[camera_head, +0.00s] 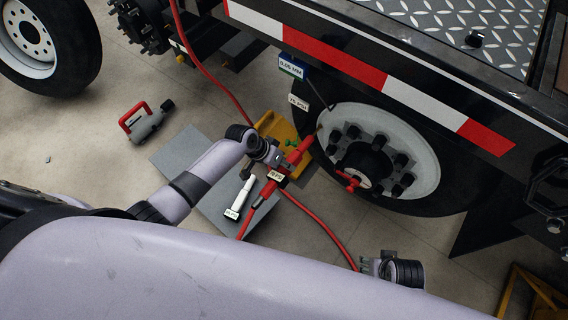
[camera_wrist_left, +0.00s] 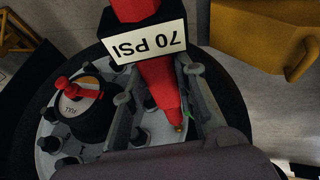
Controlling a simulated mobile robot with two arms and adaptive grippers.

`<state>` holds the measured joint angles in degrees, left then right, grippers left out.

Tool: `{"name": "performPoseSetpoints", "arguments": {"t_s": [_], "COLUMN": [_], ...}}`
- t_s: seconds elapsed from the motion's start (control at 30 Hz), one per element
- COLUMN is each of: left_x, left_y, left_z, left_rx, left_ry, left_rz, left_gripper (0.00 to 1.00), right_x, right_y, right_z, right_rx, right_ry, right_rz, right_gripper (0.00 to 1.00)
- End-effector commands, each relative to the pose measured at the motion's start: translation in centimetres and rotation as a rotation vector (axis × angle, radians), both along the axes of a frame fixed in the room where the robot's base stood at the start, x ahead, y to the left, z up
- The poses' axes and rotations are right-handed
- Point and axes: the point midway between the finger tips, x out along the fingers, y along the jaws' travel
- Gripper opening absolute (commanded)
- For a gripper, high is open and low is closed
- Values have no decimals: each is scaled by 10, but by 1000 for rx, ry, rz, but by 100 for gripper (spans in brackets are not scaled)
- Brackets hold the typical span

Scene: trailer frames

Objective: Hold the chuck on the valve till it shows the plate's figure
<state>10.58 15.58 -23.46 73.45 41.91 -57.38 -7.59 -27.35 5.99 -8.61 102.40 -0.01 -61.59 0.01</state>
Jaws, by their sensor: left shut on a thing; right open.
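My left gripper (camera_head: 284,157) is shut on a red inflator chuck (camera_head: 302,149) beside the wheel (camera_head: 416,150). In the left wrist view the chuck (camera_wrist_left: 158,84) lies between the fingers, its brass-coloured tip toward the white rim. Its tag (camera_wrist_left: 146,43) reads 70 PSI, upside down. I cannot make out the valve or whether the tip touches it. A small plate (camera_head: 299,103) by the tyre carries a PSI figure too small to read surely. My right gripper (camera_head: 371,265) is open and empty, low in front of the wheel.
A white tagged gauge (camera_head: 240,198) lies on a grey mat (camera_head: 186,154). A yellow chock (camera_head: 284,126) sits against the tyre. A red hose (camera_head: 325,229) runs across the floor. A red-handled grey tool (camera_head: 146,122) stands at left. The trailer bed (camera_head: 430,79) overhangs the wheel.

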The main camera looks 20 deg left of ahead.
Motion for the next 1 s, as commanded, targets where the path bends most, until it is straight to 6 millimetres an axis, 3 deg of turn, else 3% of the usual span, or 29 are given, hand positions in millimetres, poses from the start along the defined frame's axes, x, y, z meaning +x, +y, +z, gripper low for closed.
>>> {"name": "performPoseSetpoints", "arguments": {"t_s": [1.0], "left_x": [7], "left_y": [-3], "left_z": [1], "left_rx": [-2], "left_ry": [-2], "left_rz": [0], "left_gripper": [0], "right_x": [3], "right_y": [0], "right_z": [7], "right_rx": [-1], "right_ry": [-3], "right_rz": [-1], "right_gripper": [50]}}
